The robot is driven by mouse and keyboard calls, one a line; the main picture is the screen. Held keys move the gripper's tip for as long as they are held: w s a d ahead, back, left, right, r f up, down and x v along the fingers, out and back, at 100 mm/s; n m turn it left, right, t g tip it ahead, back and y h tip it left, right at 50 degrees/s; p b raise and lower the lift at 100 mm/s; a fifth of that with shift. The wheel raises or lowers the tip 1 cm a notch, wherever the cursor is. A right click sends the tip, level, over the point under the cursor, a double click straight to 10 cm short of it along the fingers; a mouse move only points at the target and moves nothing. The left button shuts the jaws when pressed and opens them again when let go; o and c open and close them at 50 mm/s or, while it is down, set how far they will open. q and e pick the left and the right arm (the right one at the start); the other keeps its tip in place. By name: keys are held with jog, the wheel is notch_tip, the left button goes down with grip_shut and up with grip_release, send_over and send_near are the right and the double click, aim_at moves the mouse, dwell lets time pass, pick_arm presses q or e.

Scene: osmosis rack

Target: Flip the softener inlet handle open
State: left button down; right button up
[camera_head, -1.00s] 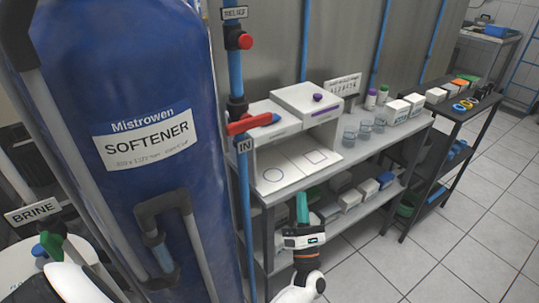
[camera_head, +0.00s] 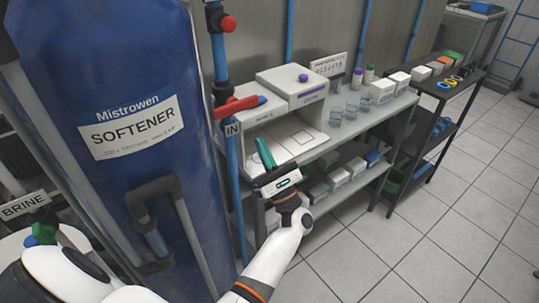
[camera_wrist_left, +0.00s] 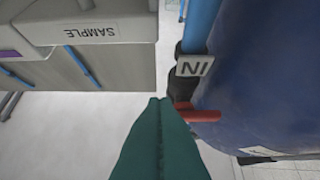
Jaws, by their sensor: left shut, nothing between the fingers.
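The softener inlet handle (camera_head: 238,107) is a red lever lying across the upright blue pipe, above the IN tag (camera_head: 232,130). In the left wrist view the red handle (camera_wrist_left: 200,113) sticks out to the right from the dark valve body, near the upside-down IN tag (camera_wrist_left: 194,66). My left gripper (camera_head: 262,143) has teal fingers pressed together, pointing up, below and to the right of the handle. In the left wrist view its fingertips (camera_wrist_left: 160,101) appear just left of the handle; contact cannot be told. My right gripper is not in view.
The blue softener tank (camera_head: 95,75) stands close on the left of the pipe. A red-knobbed valve (camera_head: 228,23) sits higher on the pipe. A bench (camera_head: 345,135) with a white sampling unit (camera_head: 290,87) and beakers stands behind my gripper. Tiled floor is clear at right.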

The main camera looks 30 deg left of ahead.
aim_at(236, 107)
pick_arm(q)
notch_tip(236, 107, up, 7)
jog(key=w+a+p, duration=0.1)
jog(key=a+p, duration=0.1)
jog(key=p, duration=0.1)
jog(key=shift+a+f+p, duration=0.15)
jog(key=shift+a+p, duration=0.1)
jog(key=shift+p, duration=0.15)
